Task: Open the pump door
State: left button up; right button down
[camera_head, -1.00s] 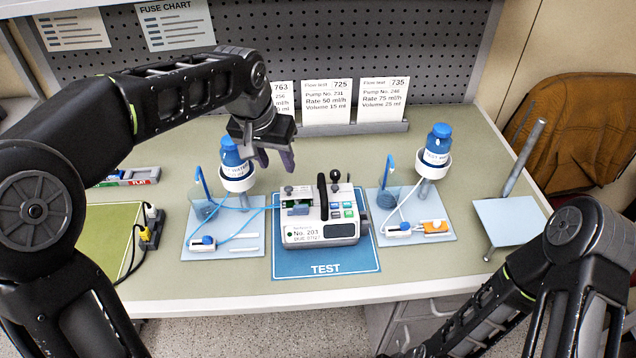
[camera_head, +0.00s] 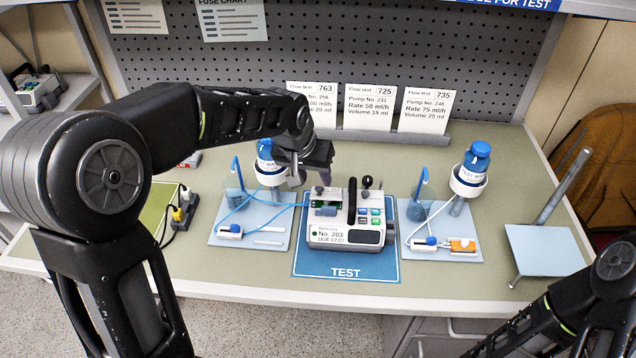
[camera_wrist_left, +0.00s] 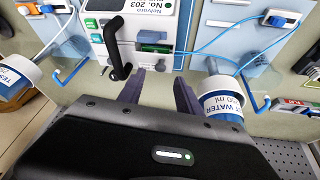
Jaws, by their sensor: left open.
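The white pump (camera_head: 346,235), labelled No. 203, stands on the blue TEST mat (camera_head: 345,267) at the middle of the bench. It has a black handle (camera_head: 352,201), a green and grey recess (camera_head: 325,204) at its upper left, and coloured keys at right. The pump also shows upside down in the left wrist view (camera_wrist_left: 140,22). My left gripper (camera_head: 310,178) is open and empty above the back left of the pump. In the left wrist view its two fingers (camera_wrist_left: 158,92) point at the pump's recess side, apart from it. My right gripper is out of view.
A tray (camera_head: 274,242) with a blue-capped bottle (camera_head: 268,160) and tubing stands left of the pump. A similar tray (camera_head: 470,250) with a bottle (camera_head: 474,164) stands right. Flow-test cards (camera_head: 370,107) stand behind. A stand with a pale plate (camera_head: 545,248) is at far right.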

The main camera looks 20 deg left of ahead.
aim_at(319, 187)
pick_arm(q)
jog(key=x, duration=0.5)
jog(key=shift+w+f+p, duration=0.1)
jog(key=shift+f+p, duration=0.05)
jog(key=shift+p, duration=0.2)
grip_shut()
